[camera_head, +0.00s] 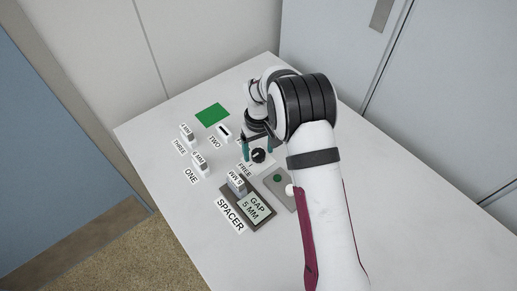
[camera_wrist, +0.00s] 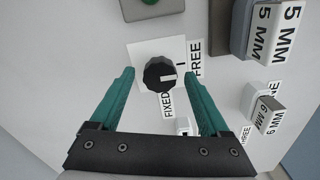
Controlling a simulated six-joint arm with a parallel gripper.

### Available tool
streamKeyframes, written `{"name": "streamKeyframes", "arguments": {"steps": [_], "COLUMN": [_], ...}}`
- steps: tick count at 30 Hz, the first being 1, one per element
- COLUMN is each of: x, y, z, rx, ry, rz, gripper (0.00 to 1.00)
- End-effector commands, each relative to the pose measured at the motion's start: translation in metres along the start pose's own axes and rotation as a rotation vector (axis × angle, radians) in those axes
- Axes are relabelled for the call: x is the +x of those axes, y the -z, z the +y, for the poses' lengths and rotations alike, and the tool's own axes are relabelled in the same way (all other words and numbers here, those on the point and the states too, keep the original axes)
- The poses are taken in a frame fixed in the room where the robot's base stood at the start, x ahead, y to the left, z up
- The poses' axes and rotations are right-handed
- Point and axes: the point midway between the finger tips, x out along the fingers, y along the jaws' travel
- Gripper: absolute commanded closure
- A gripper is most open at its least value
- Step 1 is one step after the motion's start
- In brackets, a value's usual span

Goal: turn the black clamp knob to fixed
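The black clamp knob (camera_wrist: 159,75) stands on a white plate (camera_wrist: 146,50), and it also shows in the head view (camera_head: 258,156). The FIXED label (camera_wrist: 167,105) is below the knob there. My gripper (camera_wrist: 160,71) is open, with one teal finger on each side of the knob and a gap to both. In the head view my gripper (camera_head: 258,150) is over the knob. I cannot tell the exact height between the fingertips and the knob.
A grey spacer block marked 5 MM (camera_head: 237,183) stands by the GAP 5 MM panel (camera_head: 256,207). A grey plate with a green button (camera_head: 277,178) is beside it. Smaller blocks (camera_head: 199,160) and a green square (camera_head: 212,115) are at left. The table's right side is clear.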

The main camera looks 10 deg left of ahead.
Motion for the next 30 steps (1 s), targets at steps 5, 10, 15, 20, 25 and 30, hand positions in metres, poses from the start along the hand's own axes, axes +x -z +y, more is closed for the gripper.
{"name": "streamKeyframes", "arguments": {"steps": [5,10,15,20,25,30], "x": [-0.0003,-0.0004,-0.0005,-0.0006,-0.0007,-0.0008], "y": [0.0,0.0,0.0,0.0,0.0,0.0], "z": [0.0,0.0,0.0,0.0,0.0,0.0], "rx": [0.0,0.0,0.001,0.018,0.086,0.212], "ry": [0.0,0.0,0.0,0.0,0.0,0.0], "rz": [0.0,0.0,0.0,0.0,0.0,0.0], "gripper": [0.53,0.84,1.0,1.0,1.0,1.0]}}
